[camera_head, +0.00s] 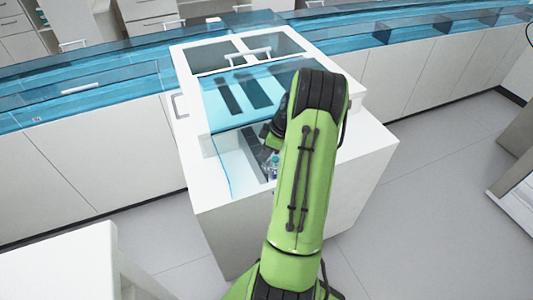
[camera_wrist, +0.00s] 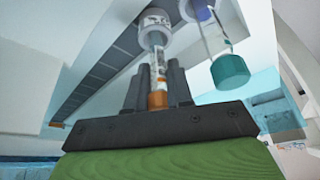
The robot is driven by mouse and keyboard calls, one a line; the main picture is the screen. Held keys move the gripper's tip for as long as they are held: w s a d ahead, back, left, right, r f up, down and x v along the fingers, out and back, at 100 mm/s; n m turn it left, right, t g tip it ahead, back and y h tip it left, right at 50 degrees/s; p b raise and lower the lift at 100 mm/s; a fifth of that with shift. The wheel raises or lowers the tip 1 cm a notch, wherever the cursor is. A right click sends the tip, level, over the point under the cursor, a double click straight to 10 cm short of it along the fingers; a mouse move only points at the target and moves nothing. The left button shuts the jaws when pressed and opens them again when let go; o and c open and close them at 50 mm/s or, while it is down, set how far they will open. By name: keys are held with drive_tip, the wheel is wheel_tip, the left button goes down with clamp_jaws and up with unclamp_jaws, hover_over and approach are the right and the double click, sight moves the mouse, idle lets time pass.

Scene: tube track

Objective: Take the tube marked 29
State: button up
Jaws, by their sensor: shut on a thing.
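In the wrist view, a tube with an orange cap (camera_wrist: 157,99) stands between the fingers of my gripper (camera_wrist: 157,76). The gripper is shut on this tube. Its far end meets a white round holder (camera_wrist: 154,27) with dark printing; I cannot read the number for sure. A second tube with a teal cap (camera_wrist: 231,72) is just right of the gripper, apart from it. In the head view, my green arm reaches over the white cabinet and hides most of the gripper and the held tube.
The white cabinet (camera_head: 187,150) has a clear blue cover (camera_head: 285,72) and dark slots (camera_head: 228,97). A small clear, bluish item (camera_head: 273,166) shows beside my arm. Blue-covered track (camera_head: 85,88) runs along the back.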

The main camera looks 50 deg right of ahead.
wheel_tip(320, 180, up, 12)
drive_tip(key=p, duration=0.3)
drive_tip(key=shift+p, duration=0.3)
drive_tip(key=s+a, duration=0.4)
drive_tip(key=s, duration=0.3)
drive_tip(key=s+a+b, duration=0.1)
drive_tip(key=s+a, duration=0.4)
drive_tip(key=s, duration=0.3)
drive_tip(key=shift+s, duration=0.3)
drive_tip(key=shift+w+a, duration=0.1)
